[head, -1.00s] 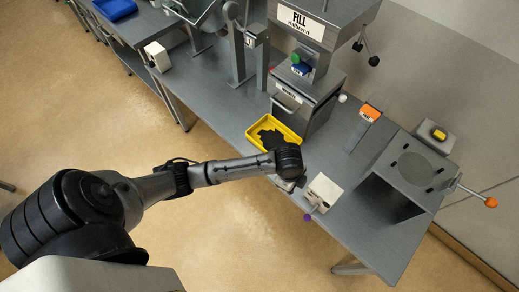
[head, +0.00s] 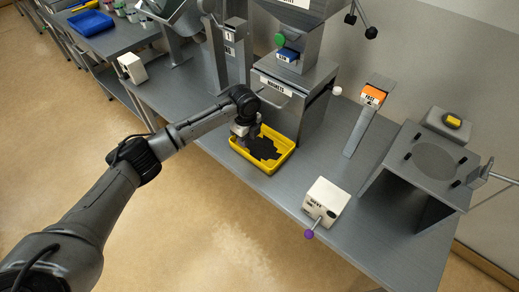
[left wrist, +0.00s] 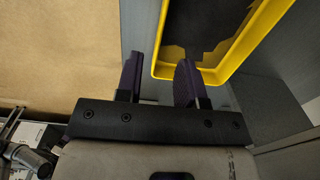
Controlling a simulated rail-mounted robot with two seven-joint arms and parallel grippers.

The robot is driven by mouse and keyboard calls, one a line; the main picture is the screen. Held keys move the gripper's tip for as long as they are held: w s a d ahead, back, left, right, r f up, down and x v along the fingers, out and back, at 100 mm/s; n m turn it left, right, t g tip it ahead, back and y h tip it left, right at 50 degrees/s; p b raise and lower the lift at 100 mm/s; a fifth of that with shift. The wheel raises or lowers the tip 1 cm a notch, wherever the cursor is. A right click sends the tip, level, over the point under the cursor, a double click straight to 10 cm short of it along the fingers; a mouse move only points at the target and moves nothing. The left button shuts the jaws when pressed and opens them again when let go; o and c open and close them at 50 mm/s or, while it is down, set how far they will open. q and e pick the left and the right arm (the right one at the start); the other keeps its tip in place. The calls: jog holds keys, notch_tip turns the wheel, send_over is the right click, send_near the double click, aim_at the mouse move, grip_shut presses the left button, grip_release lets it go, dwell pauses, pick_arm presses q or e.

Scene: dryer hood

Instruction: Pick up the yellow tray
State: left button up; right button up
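The yellow tray (head: 281,163) lies on the grey workbench in front of the drawer unit marked "MAGNETS", with a dark flat pile (head: 263,149) in it. My left gripper (head: 243,140) is at the tray's left side in the head view, pointing down. In the left wrist view my left gripper (left wrist: 158,78) is open, with two dark fingers apart and nothing clamped. There the tray's yellow rim (left wrist: 237,62) shows just beyond the fingertips, its near corner between and beside them. Whether a finger touches the tray I cannot tell. My right gripper is not in view.
The drawer unit (head: 285,112) stands right behind the tray. A white box with a purple knob (head: 325,200) sits near the front edge. An orange-topped stand (head: 373,95) and a grey stand with a round plate (head: 433,165) are at right. A blue tray (head: 90,23) is far left.

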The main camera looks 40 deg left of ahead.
aim_at(248, 154)
pick_arm(q)
notch_tip(248, 154, down, 6)
jog(key=shift+r+b, duration=0.1)
jog(key=shift+b, duration=0.5)
jog(key=shift+w+f+b, duration=0.1)
jog(key=shift+f+b, duration=1)
jog(key=shift+f, duration=1.5)
jog(key=shift+c, duration=0.4)
grip_shut()
